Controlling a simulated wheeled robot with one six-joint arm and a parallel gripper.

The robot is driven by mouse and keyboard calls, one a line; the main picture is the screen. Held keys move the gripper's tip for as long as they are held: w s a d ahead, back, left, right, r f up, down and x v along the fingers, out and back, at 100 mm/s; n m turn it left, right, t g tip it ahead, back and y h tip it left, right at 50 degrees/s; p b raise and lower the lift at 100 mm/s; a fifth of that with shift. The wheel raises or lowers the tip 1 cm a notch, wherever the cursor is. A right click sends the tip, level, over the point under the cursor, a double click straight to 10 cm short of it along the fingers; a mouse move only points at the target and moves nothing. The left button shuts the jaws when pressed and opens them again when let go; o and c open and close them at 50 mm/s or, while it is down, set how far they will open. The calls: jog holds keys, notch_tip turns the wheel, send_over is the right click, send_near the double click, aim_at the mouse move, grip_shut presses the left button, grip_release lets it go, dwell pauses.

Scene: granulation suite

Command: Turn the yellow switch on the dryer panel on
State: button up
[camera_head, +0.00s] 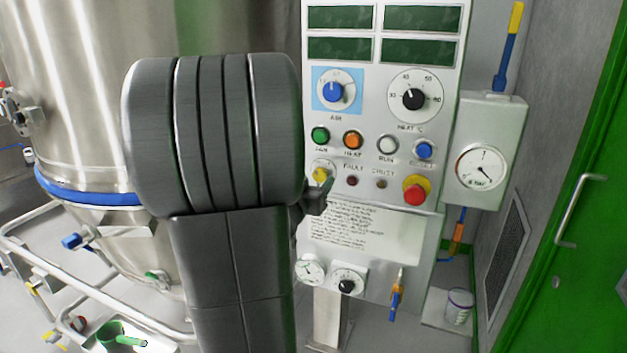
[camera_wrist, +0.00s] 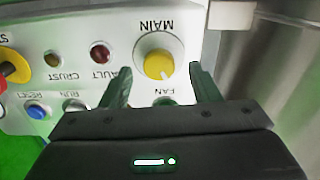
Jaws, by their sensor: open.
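The yellow switch (camera_wrist: 157,62), a round knob on a white base, is on the dryer panel (camera_head: 455,110) beside the label MAIN. In the head view the yellow switch (camera_head: 321,174) sits at the panel's left edge, partly hidden by my gripper. My gripper (camera_wrist: 160,69) is open, with one dark finger on each side of the knob in the wrist view. I cannot tell whether the fingers touch it. In the head view my gripper (camera_head: 318,193) shows only partly beyond my wrist. A small pale mark shows on the knob, but its exact setting is unclear.
Close around the switch are the green FAN button (camera_head: 320,135), the dark red FAULT lamp (camera_head: 352,181) and the orange button (camera_head: 353,140). A red stop button (camera_head: 415,191) is further right. A steel vessel (camera_head: 80,100) stands left; a green door (camera_head: 590,200) is right.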

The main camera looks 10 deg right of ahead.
jog(key=shift+x, duration=1.05)
jog(key=shift+r, duration=0.1)
jog(key=shift+c, duration=0.3)
jog(key=c, duration=0.9)
jog(key=shift+c, duration=0.2)
